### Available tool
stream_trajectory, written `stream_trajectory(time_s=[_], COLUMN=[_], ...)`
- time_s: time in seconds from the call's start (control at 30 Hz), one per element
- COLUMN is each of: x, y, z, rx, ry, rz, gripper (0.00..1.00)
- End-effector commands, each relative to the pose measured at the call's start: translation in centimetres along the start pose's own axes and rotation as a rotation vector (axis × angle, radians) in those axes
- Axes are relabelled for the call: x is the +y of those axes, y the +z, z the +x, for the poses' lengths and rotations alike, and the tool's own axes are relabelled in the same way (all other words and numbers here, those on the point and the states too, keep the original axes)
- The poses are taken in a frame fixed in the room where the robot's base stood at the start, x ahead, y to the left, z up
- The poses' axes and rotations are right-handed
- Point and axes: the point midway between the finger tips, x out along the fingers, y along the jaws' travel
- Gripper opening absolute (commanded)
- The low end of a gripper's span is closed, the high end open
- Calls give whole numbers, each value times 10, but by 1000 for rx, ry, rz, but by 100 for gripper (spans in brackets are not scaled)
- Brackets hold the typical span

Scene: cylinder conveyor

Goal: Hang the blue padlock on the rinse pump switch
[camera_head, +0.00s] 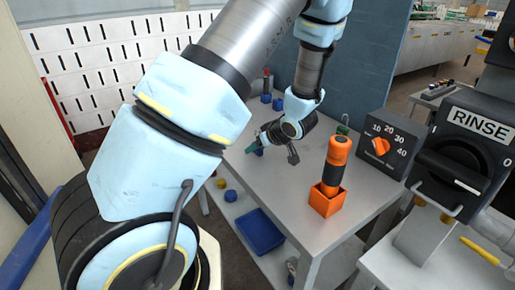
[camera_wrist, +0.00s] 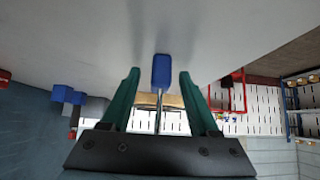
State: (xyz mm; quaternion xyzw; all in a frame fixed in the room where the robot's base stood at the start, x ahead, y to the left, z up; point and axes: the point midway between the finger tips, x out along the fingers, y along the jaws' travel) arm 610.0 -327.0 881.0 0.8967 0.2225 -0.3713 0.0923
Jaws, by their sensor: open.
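The blue padlock (camera_wrist: 162,70) is on the grey tabletop in the wrist view. Its body lies between the green fingertips of my gripper (camera_wrist: 158,78), with a visible gap on each side. Its thin metal shackle (camera_wrist: 159,108) points toward the palm. In the head view my gripper (camera_head: 256,147) is low over the table, and a small blue part of the padlock (camera_head: 259,152) shows beside a green finger. My gripper is open. The rinse pump switch (camera_head: 455,172) is a black box labelled RINSE at the far right, with a black handle and a metal loop below.
An orange-black tool stands in an orange holder (camera_head: 327,200) at the table's front. Blue blocks (camera_head: 272,101) are at the back. A blue bin (camera_head: 258,232) is below.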

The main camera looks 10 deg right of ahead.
Motion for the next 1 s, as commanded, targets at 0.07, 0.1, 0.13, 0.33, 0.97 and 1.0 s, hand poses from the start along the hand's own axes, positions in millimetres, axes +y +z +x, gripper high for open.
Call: stream_trajectory(time_s=[0.07,0.1,0.13,0.33,0.97,1.0], x=[0,0,0,0,0,0], y=[0,0,0,0,0,0], z=[0,0,0,0,0,0], rx=[0,0,0,0,0,0], ry=[0,0,0,0,0,0], rz=[0,0,0,0,0,0], gripper=[55,50,47,24,0,0])
